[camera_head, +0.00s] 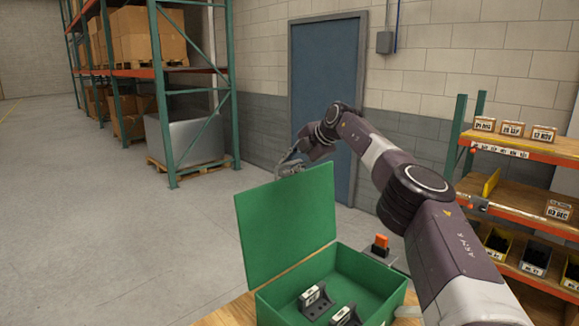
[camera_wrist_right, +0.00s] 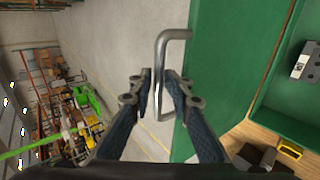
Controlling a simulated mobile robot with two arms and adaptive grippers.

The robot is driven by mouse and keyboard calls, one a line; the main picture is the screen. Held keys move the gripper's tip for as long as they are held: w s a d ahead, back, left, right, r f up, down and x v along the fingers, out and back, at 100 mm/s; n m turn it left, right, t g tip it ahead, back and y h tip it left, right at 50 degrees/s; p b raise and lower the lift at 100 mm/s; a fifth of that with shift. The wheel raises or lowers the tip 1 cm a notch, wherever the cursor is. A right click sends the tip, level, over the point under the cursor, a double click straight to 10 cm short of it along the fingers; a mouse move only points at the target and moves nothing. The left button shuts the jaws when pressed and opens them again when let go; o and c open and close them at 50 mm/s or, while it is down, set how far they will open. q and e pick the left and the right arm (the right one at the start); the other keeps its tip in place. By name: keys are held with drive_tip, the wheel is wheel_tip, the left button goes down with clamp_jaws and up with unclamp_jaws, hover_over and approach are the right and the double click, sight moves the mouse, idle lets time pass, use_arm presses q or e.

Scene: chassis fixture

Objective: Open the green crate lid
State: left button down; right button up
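The green crate (camera_head: 372,268) stands on a wooden surface at the bottom of the head view. Its green lid (camera_head: 285,225) stands raised, roughly upright, at the crate's left side, leaving the inside exposed. My right gripper (camera_head: 290,166) is at the lid's top edge. In the right wrist view, the grey metal handle (camera_wrist_right: 159,72) of the lid (camera_wrist_right: 226,65) passes between my right gripper's fingertips (camera_wrist_right: 159,88), which are closed around its bar. The handle is mostly hidden in the head view. My left gripper is not in view.
Dark brackets with white labels (camera_head: 315,302) sit inside the crate. An orange-topped item (camera_head: 380,243) is behind the crate. A shelf with boxes and bins (camera_head: 535,165) stands at the right. Open floor (camera_head: 120,240) lies at the left.

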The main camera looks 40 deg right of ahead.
drive_tip(key=shift+o, duration=0.7)
drive_tip(key=shift+a, duration=0.1)
drive_tip(key=shift+s, duration=0.1)
drive_tip(key=v, duration=1.2)
